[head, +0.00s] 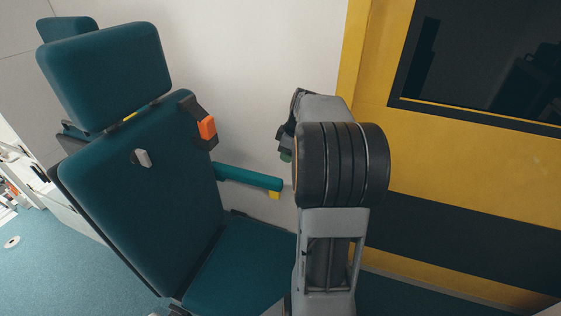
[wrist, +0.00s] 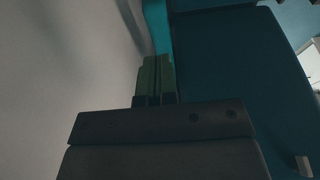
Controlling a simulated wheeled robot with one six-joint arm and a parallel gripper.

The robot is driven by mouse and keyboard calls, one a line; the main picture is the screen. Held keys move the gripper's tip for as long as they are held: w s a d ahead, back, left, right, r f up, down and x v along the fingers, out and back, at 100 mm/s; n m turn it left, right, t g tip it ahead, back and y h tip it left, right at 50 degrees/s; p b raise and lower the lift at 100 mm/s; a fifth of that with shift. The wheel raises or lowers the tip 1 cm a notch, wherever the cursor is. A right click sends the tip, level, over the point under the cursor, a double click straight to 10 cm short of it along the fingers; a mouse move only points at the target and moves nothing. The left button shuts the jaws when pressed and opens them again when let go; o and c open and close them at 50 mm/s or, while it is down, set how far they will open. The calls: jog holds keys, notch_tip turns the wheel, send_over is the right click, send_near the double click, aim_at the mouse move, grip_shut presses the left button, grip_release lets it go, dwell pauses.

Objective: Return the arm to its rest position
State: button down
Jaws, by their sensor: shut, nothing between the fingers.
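My arm is folded up in the middle of the head view, with its large dark joint in front of the wall. My gripper (head: 286,156) shows only partly there, at the left of that joint, and the rest is hidden behind it. In the wrist view my gripper (wrist: 155,66) has its two greenish fingers side by side and shut, with nothing between them. The fingers point towards the teal armrest (head: 248,177) and lie between the pale wall and the seat in the wrist view.
A teal seat (head: 130,160) with a headrest (head: 105,75) stands left of my arm. An orange buckle (head: 207,127) sits on its backrest edge. A yellow door (head: 470,150) with a dark window is at right. Open blue floor (head: 50,265) shows at lower left.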

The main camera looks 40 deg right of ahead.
jog(key=shift+s+d+v, duration=0.1)
jog(key=shift+s+v, duration=0.05)
jog(key=shift+v, duration=0.6)
jog(key=shift+s+d+v, duration=0.1)
jog(key=shift+d+v, duration=0.05)
jog(key=shift+v, duration=0.6)
jog(key=s+a+r+m+p, duration=0.2)
jog(key=a+r+p, duration=0.3)
jog(key=a, duration=0.3)
jog(key=s+a+r+m+h+p, duration=0.1)
jog(key=s+a+r+m+p, duration=0.1)
jog(key=s+a+r+p, duration=0.3)
jog(key=s+a+r+m+t+p, duration=0.1)
jog(key=s+a+r+p, duration=0.3)
jog(key=a+p, duration=0.6)
notch_tip(320, 180, up, 2)
jog(key=shift+s+a+r+m+h, duration=0.1)
jog(key=shift+s+a+m+h, duration=0.2)
jog(key=shift+m, duration=0.4)
jog(key=shift+w+a, duration=0.1)
jog(key=shift+a, duration=0.05)
